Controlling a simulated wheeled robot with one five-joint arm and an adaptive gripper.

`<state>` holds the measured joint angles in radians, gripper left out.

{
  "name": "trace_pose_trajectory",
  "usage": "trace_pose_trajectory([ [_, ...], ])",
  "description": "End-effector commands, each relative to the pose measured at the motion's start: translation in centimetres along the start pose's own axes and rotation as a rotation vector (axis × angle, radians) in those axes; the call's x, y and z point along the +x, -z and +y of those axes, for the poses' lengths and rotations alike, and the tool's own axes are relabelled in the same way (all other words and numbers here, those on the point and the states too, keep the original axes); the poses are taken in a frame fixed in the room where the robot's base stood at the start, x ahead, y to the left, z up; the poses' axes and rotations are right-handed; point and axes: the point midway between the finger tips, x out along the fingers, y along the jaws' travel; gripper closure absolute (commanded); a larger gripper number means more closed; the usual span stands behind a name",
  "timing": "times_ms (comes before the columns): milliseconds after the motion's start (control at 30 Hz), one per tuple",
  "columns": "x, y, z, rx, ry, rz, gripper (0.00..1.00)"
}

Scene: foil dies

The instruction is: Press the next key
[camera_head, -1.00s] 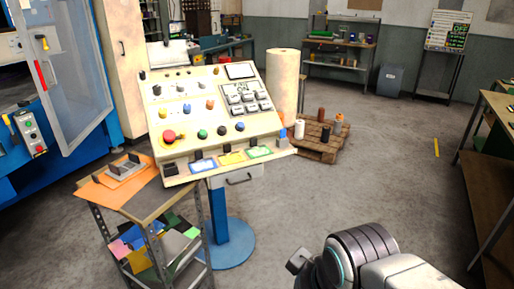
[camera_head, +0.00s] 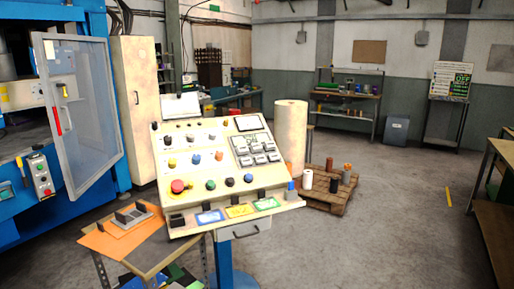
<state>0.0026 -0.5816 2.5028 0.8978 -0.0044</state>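The sloped cream control console (camera_head: 184,152) stands left of the middle on a blue post (camera_head: 223,265). A group of grey keys (camera_head: 258,154) in two rows sits on its upper right part, under a small display. The markings on the keys are too small to read. Rows of coloured knobs and buttons cover the rest of the face, with a large red button (camera_head: 178,187) at the lower left. Blue, yellow and green framed cards (camera_head: 239,211) lie along the front ledge. My gripper is not in view.
A cart (camera_head: 154,254) with an orange sheet stands front left of the console. A blue machine with an open clear door (camera_head: 84,110) is at the left. A tall roll (camera_head: 291,135) and a pallet (camera_head: 323,196) with spools stand behind right.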

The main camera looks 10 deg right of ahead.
Motion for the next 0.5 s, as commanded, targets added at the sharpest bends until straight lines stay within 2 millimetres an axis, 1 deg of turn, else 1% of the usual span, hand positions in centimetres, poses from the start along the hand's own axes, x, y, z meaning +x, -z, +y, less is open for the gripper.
trace_pose_trajectory([
  [33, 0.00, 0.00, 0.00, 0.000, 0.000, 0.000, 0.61],
  [400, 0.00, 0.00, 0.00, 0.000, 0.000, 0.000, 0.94],
  [467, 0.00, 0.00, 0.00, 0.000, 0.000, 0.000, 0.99],
  [500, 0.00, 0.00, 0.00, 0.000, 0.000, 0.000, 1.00],
])
